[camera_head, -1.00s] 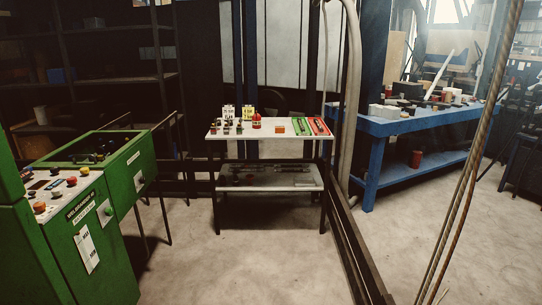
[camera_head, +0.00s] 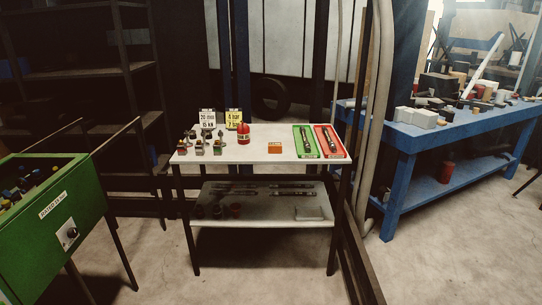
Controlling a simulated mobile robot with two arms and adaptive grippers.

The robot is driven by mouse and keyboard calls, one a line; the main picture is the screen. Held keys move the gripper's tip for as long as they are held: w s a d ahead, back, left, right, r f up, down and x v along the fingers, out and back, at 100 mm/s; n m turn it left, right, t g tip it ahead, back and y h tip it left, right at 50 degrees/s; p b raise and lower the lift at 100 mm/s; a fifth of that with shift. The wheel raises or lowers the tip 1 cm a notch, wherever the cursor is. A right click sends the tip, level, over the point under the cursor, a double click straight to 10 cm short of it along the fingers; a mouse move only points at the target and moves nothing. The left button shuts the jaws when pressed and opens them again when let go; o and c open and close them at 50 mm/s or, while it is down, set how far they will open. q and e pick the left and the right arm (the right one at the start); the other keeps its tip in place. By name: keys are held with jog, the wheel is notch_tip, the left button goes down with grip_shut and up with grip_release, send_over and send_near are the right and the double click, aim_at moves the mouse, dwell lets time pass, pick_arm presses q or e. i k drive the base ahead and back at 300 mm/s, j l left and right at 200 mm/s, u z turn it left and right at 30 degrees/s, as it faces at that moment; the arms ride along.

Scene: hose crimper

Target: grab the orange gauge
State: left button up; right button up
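An orange block-like thing (camera_head: 275,147), which looks like the orange gauge, lies on the white top of a small two-level table (camera_head: 260,157) ahead of me. It sits right of the red bottle and left of the green tray, with bare table around it. Neither of my grippers shows in the head view, so I cannot see their state.
On the table stand several small fittings (camera_head: 200,145), a red bottle (camera_head: 243,133), white and yellow signs, a green tray (camera_head: 305,142) and a red tray (camera_head: 329,142). A green machine (camera_head: 60,225) is at left, a blue workbench (camera_head: 400,150) at right. Floor ahead is clear.

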aim_at(273, 147)
jog(key=i+l, duration=0.1)
jog(key=i, duration=0.35)
jog(key=i+l, duration=0.1)
jog(key=i, duration=0.4)
